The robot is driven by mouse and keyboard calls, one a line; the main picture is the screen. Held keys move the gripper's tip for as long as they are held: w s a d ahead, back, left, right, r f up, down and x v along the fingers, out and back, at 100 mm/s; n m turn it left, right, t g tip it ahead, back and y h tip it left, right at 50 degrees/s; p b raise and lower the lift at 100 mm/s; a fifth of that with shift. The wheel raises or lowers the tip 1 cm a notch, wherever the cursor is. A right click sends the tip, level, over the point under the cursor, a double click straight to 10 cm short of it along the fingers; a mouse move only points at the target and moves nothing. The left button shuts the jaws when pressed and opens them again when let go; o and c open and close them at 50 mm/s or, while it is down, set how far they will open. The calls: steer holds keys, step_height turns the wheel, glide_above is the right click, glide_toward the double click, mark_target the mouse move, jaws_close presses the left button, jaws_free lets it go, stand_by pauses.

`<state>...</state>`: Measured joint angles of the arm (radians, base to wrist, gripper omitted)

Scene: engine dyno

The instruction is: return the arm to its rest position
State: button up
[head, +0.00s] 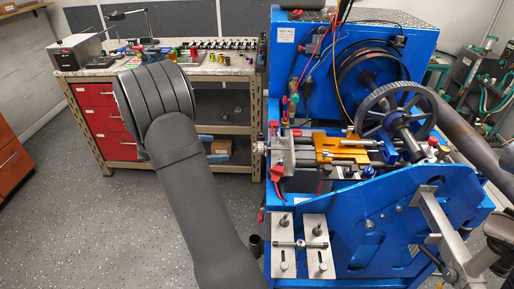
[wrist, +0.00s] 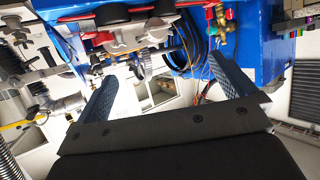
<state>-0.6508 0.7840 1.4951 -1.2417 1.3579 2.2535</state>
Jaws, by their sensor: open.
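My gripper (wrist: 162,68) shows in the wrist view with its two blue-grey fingers spread wide apart. It is open, and nothing is held between the fingers. Behind the fingers are blue machinery, hoses and metal fittings; I cannot tell how far off they are. In the head view my dark grey arm rises from the bottom centre toward the workbench. The gripper itself is hidden or out of frame there.
The blue engine dyno (head: 375,215) with its toothed wheel (head: 366,113) fills the right side. A workbench (head: 238,72) with small parts and red drawers (head: 104,121) stands behind my arm. Grey floor (head: 85,220) is clear at left.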

steer(key=x, duration=0.8)
steer(key=shift+w+d, duration=0.2)
steer(key=shift+d, duration=0.15)
steer(key=shift+f, duration=0.15)
steer(key=v, duration=1)
